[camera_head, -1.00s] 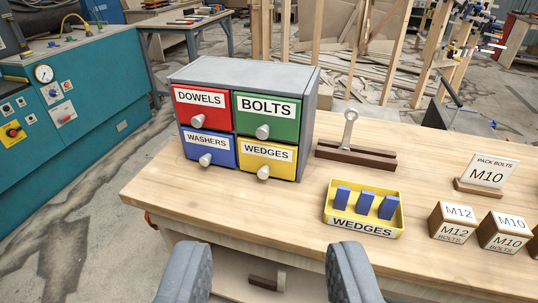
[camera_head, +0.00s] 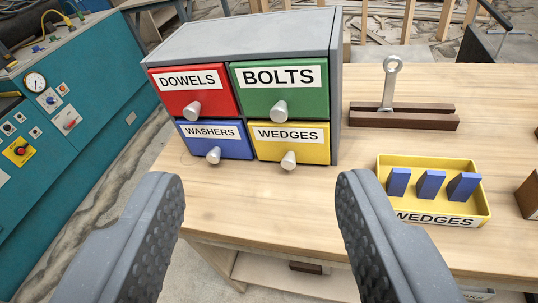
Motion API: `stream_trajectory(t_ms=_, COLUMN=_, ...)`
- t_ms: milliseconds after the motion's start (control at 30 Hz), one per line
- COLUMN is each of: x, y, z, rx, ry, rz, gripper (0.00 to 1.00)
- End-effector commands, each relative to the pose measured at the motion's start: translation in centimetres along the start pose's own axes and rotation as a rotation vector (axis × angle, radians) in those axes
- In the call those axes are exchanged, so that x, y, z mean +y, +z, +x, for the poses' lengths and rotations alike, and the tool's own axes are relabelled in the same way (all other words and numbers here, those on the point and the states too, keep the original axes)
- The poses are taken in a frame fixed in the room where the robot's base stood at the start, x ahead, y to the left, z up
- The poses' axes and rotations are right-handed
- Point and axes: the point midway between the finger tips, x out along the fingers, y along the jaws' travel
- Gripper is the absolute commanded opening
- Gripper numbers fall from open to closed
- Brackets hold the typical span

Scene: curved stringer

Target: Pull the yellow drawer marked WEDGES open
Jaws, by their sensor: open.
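The yellow drawer marked WEDGES (camera_head: 291,144) is the lower right one of several drawers in a grey cabinet (camera_head: 250,36). It is shut, and its pale knob (camera_head: 288,160) sticks out at the lower middle of its front. My gripper (camera_head: 256,190) is open and empty, with one grey textured finger at the left and one at the right. The fingers are in front of the cabinet and appear apart from it. The knob shows between them, farther off.
Red DOWELS (camera_head: 193,91), green BOLTS (camera_head: 280,92) and blue WASHERS (camera_head: 214,140) drawers adjoin it, all shut. A yellow WEDGES tray (camera_head: 479,213) with blue wedges stands right on the wooden bench (camera_head: 300,205). A brown stand (camera_head: 403,120) with a metal piece is behind it.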

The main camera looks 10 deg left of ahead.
Motion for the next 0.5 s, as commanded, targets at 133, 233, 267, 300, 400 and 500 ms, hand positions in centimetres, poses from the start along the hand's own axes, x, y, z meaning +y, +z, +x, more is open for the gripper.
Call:
stream_trajectory(t_ms=133, x=0.3, y=2.9, z=6.8, rx=-0.02, ry=0.007, rz=0.128, gripper=0.48)
stream_trajectory(t_ms=233, x=0.8, y=5.5, z=10.7, rx=-0.025, ry=0.011, rz=0.217, gripper=0.48)
stream_trajectory(t_ms=267, x=0.9, y=6.4, z=11.7, rx=-0.027, ry=0.014, rz=0.244, gripper=0.48)
stream_trajectory(t_ms=300, x=1.1, y=7.6, z=13.0, rx=-0.029, ry=0.016, rz=0.279, gripper=0.48)
stream_trajectory(t_ms=400, x=1.7, y=10.6, z=15.8, rx=-0.028, ry=0.022, rz=0.365, gripper=0.48)
stream_trajectory(t_ms=500, x=2.4, y=14.0, z=18.0, rx=-0.032, ry=0.031, rz=0.448, gripper=0.48)
